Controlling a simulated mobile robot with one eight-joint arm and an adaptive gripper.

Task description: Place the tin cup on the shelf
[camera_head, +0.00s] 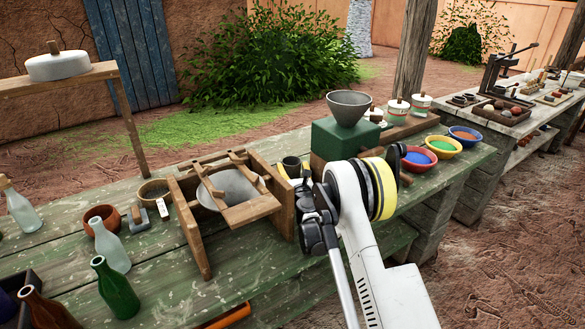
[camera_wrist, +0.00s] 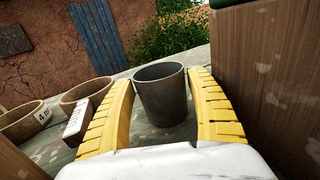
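The tin cup (camera_head: 291,165) is a dark grey, open-topped cup standing upright on the green workbench beside a wooden frame. In the wrist view the cup (camera_wrist: 161,98) is between the two yellow fingers of my gripper (camera_wrist: 161,82). The fingers are spread on either side, with narrow gaps beside its rim. In the head view my gripper (camera_head: 295,172) is low at the cup, partly hidden by my arm. A raised wooden shelf (camera_head: 100,73) on a post stands at the back left.
A white lidded pot (camera_head: 57,66) sits on the shelf. The wooden frame (camera_head: 188,240) with a bowl stands left of the cup; a green box (camera_head: 335,142) stands right. Glass bottles (camera_head: 110,245) crowd the front left. A brown bowl (camera_wrist: 85,92) is near my left finger.

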